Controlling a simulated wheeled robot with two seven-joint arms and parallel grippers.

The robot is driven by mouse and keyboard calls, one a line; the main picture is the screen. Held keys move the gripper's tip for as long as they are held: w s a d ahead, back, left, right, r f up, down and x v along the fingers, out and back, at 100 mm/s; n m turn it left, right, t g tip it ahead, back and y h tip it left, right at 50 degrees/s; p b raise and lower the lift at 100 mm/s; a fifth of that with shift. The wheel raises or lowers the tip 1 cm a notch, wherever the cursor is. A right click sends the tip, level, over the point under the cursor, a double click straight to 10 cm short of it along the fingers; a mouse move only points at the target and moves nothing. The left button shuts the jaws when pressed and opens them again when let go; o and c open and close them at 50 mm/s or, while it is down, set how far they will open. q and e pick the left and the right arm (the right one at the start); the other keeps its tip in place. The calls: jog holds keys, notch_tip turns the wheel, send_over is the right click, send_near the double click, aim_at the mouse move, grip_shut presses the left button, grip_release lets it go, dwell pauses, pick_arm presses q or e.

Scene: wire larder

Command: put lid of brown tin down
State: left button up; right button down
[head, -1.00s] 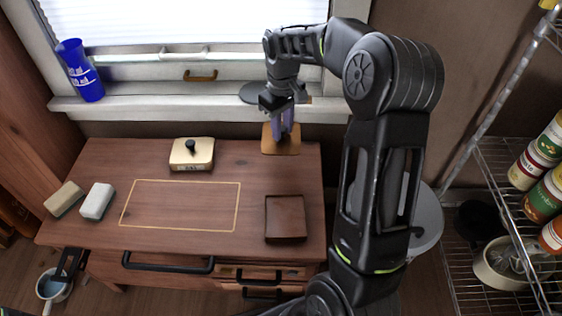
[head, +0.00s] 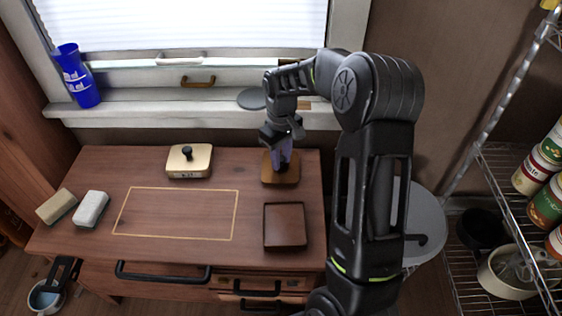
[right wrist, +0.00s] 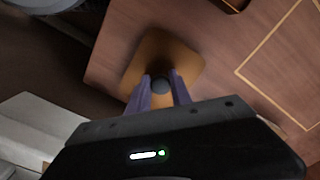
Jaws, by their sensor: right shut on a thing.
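The brown tin (head: 285,226) stands without its lid at the right of the desk, a shallow square box. Its lid (head: 279,178) is a lighter orange-brown square with a dark round knob. My right gripper (head: 281,156) points down behind the tin and is shut on the lid's knob. The right wrist view shows the knob (right wrist: 160,86) between the two purple fingers and the lid (right wrist: 185,62) around it. The lid looks level over the desk's back right part; I cannot tell whether it touches the wood. My left gripper is not in view.
A cream tin (head: 189,161) with a dark knob stands at the desk's back. Two small blocks, tan (head: 57,206) and white (head: 91,209), lie at the left. The outlined rectangle (head: 120,210) is bare. A wire shelf (head: 490,180) with cans stands right; a blue cup (head: 78,78) is on the sill.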

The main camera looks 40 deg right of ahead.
jog(key=shift+f, duration=0.35)
jog(key=shift+f, duration=0.1)
jog(key=c, duration=1.2)
grip_release()
jog(key=shift+o, duration=0.2)
notch_tip(320, 180, up, 12)
jog(key=p, duration=0.3)
